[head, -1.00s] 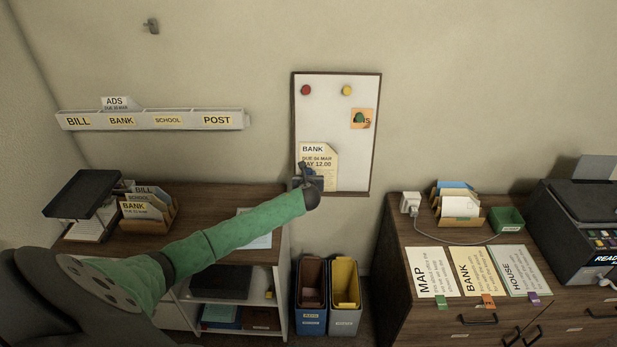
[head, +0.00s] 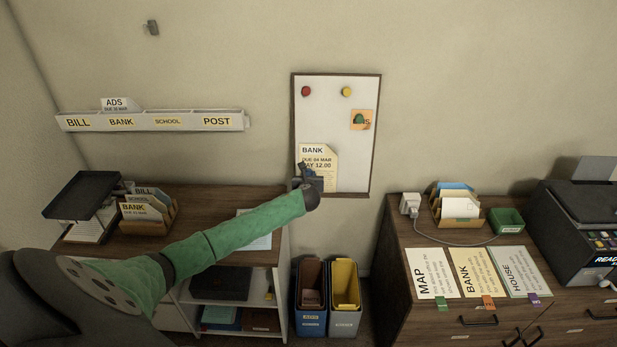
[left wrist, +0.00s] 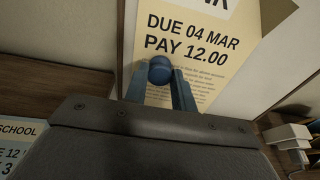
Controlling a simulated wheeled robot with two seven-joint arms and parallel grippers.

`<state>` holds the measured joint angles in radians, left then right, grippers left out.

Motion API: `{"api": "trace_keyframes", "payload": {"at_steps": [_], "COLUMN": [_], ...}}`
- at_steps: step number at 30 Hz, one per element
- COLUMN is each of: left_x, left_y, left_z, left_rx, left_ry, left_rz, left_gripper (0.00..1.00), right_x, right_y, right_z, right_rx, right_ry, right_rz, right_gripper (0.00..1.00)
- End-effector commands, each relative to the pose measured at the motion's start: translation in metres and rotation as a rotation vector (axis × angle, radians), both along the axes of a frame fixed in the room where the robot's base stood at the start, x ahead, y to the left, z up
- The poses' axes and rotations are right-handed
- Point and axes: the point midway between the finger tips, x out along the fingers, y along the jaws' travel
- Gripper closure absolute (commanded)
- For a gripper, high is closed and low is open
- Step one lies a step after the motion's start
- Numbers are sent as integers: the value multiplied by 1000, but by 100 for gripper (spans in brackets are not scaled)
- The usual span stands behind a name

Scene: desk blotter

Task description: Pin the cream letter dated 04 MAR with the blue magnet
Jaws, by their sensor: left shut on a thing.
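The cream letter (head: 319,157), headed BANK and reading DUE 04 MAR, PAY 12.00, lies against the lower left of the whiteboard (head: 355,160). It fills much of the left wrist view (left wrist: 215,60). My left gripper (head: 308,172) is in front of the letter's lower part. In the left wrist view its fingers (left wrist: 160,85) are shut on the round blue magnet (left wrist: 160,68), which is over the letter just below the PAY line. I cannot tell whether the magnet touches the paper. My right gripper is not in view.
A red magnet (head: 306,91) and a yellow magnet (head: 347,91) sit at the board's top. A green magnet (head: 359,118) is on a small orange card. A labelled wall rack (head: 150,121) hangs to the left. The cabinet (head: 270,268) is below my left arm.

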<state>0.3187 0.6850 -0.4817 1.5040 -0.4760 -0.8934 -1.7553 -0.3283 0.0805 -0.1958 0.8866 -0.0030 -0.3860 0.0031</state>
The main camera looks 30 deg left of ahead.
Motion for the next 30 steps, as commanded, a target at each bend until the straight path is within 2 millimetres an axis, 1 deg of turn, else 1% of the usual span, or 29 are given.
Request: {"api": "trace_keyframes", "payload": {"at_steps": [4,10,11,12,14,15,18,21,28,30], "left_x": [0,0,0,0,0,0,0,0,0,-7], "left_y": [0,0,0,0,0,0,0,0,0,-3], "left_z": [-1,-1,-1,-1,-1,-1,-1,0,0,-1], "left_rx": [-1,-1,-1,-1,-1,-1,-1,-1,0,2], "left_ry": [1,1,1,1,1,1,1,1,0,1], "left_rz": [0,0,0,0,0,0,0,0,0,-1], "left_gripper": [92,92,72,64,53,49,49,49,49,49], "right_x": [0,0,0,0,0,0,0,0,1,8], "right_y": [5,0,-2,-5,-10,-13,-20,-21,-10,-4], "right_z": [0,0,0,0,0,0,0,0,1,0], "right_rx": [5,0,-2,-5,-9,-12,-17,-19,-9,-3], "right_ry": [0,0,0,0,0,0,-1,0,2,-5], "right_rz": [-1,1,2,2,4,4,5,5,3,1], "right_gripper": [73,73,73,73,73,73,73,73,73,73]}}
